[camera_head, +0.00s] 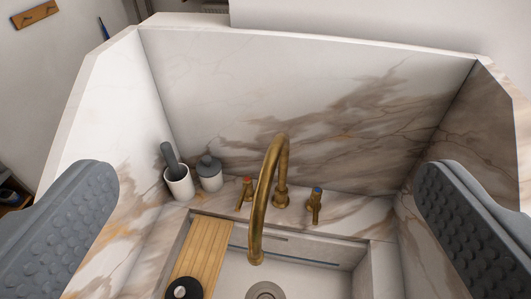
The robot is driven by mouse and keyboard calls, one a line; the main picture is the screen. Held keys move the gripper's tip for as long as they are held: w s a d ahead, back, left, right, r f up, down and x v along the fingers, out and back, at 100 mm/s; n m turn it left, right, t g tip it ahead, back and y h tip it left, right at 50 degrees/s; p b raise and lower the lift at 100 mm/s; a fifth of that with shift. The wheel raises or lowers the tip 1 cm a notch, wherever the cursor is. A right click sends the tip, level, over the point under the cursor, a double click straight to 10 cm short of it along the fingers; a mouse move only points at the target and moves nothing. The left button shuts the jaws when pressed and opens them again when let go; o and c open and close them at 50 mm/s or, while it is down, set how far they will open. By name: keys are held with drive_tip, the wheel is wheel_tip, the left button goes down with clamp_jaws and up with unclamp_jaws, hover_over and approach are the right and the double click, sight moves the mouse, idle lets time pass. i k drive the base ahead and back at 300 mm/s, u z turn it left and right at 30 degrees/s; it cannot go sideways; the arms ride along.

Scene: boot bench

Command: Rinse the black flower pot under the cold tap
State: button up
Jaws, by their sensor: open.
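A brass tap (262,205) with a curved spout stands behind the sink (322,280). Its right handle (314,206) has a blue mark, the cold side; its left handle (245,192) has an orange-red mark. A round black object (184,289), cut by the bottom edge, is at the near end of the wooden board; it may be the black flower pot, but I cannot tell for sure. My gripper (268,178) is open and empty, its grey padded fingers wide apart at the left and right of the picture.
The slatted wooden board (203,249) lies along the sink's left side. A white cup with a grey stick (178,182) and a grey-lidded jar (209,175) stand back left. High marble walls (310,95) close the back and sides. A drain (265,291) shows in the basin.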

sight(317, 191)
drive_tip(key=u, duration=0.25)
drive_tip(key=k, duration=1.6)
drive_tip(key=z, duration=0.2)
drive_tip(key=i, duration=1)
drive_tip(key=u, duration=0.1)
